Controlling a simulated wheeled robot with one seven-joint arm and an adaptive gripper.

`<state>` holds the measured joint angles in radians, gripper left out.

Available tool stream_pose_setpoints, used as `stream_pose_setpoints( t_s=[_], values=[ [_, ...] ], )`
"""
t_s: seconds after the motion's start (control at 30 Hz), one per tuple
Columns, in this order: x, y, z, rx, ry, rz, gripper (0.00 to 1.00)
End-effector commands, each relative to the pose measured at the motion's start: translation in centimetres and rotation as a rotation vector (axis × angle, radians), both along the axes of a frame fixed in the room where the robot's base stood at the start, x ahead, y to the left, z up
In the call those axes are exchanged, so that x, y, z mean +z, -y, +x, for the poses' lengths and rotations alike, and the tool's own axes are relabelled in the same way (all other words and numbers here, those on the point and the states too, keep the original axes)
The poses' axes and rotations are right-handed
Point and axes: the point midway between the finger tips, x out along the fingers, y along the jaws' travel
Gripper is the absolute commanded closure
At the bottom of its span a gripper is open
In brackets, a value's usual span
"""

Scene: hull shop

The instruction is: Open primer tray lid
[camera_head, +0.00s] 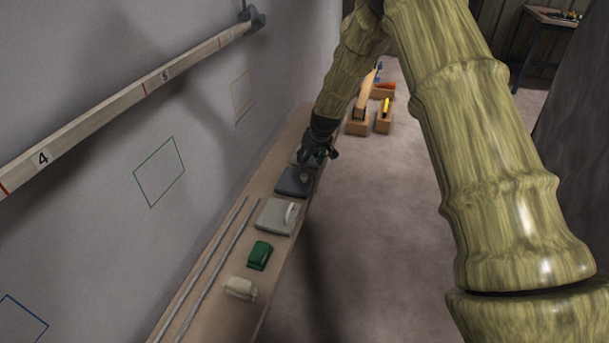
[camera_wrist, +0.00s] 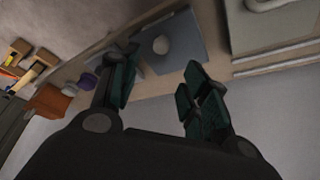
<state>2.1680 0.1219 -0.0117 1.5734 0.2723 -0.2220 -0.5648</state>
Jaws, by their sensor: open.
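Two flat lidded trays lie on the narrow bench; I cannot tell which is the primer tray. The dark blue-grey one (camera_head: 294,182) has a small knob, and it shows in the wrist view (camera_wrist: 187,38) with its round pale knob (camera_wrist: 161,45). The light grey one (camera_head: 268,217) has a raised pale handle (camera_head: 291,213); part of it shows in the wrist view (camera_wrist: 290,27). My gripper (camera_head: 318,155) is at the far end of the dark tray. In the wrist view its fingers (camera_wrist: 160,90) are apart and empty, with the knob beyond them. Contact with the tray is not visible.
A green block (camera_head: 259,255), a cream block (camera_head: 240,288) and two thin rods (camera_head: 215,262) lie nearer on the bench (camera_head: 228,322). Wooden boxes with tools (camera_head: 358,126) stand beyond my gripper. A numbered rail (camera_head: 110,108) runs along the wall.

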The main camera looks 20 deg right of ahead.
Motion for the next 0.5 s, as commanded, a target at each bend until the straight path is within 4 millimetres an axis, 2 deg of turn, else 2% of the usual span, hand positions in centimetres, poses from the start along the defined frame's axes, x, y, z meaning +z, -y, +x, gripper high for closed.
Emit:
stream_pose_setpoints(
  t_s=[0.5],
  values=[
    [-5.8, -0.5, 2.1, 0.001, -0.003, -0.002, 0.54]
  ],
)
